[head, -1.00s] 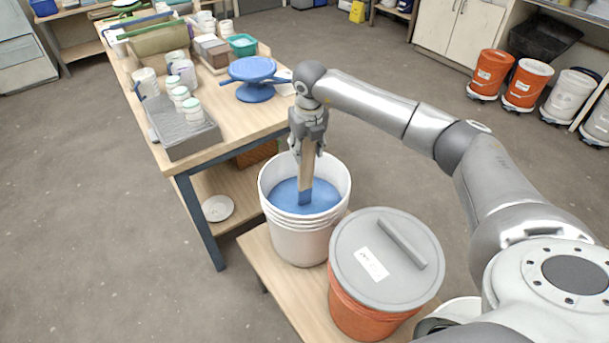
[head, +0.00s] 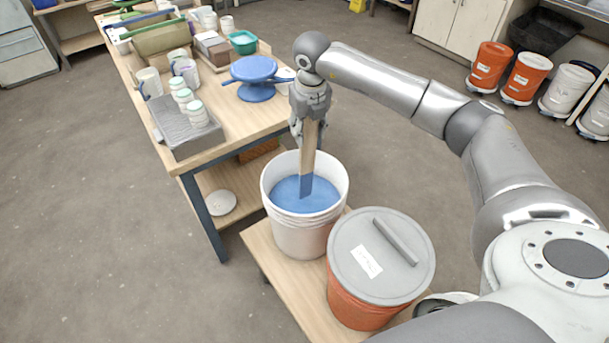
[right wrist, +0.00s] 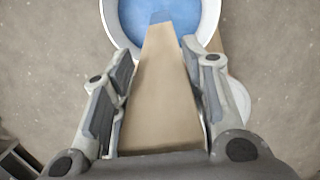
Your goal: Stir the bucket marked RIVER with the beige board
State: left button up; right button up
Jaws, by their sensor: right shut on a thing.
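The beige board (head: 308,150) is held upright, slightly tilted, by my right gripper (head: 310,122). Its lower part is blue with glaze and dips into the blue glaze (head: 287,192) in an open white bucket (head: 298,238). No marking shows on this bucket's visible side. In the right wrist view the board (right wrist: 162,95) lies between the fingers of my right gripper (right wrist: 160,85), and its far end reaches into the blue glaze (right wrist: 135,22). My left gripper is not in view.
An orange bucket (head: 355,302) with a grey lid and white label, its writing unreadable, stands beside the white bucket on a low wooden bench (head: 268,258). A worktable (head: 240,117) behind holds a blue turntable (head: 254,72), jars and a grey tray (head: 190,140).

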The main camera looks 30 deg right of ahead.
jog(key=shift+p+v, duration=2.65)
jog(key=shift+v, duration=2.3)
jog(key=shift+w, duration=0.1)
jog(key=shift+w+d+p+v, duration=0.1)
jog(key=shift+w+p+v, duration=0.15)
jog(key=shift+p+v, duration=0.75)
jog(key=shift+w+d+p+v, duration=0.15)
jog(key=shift+p+v, duration=0.25)
jog(key=shift+v, duration=1.05)
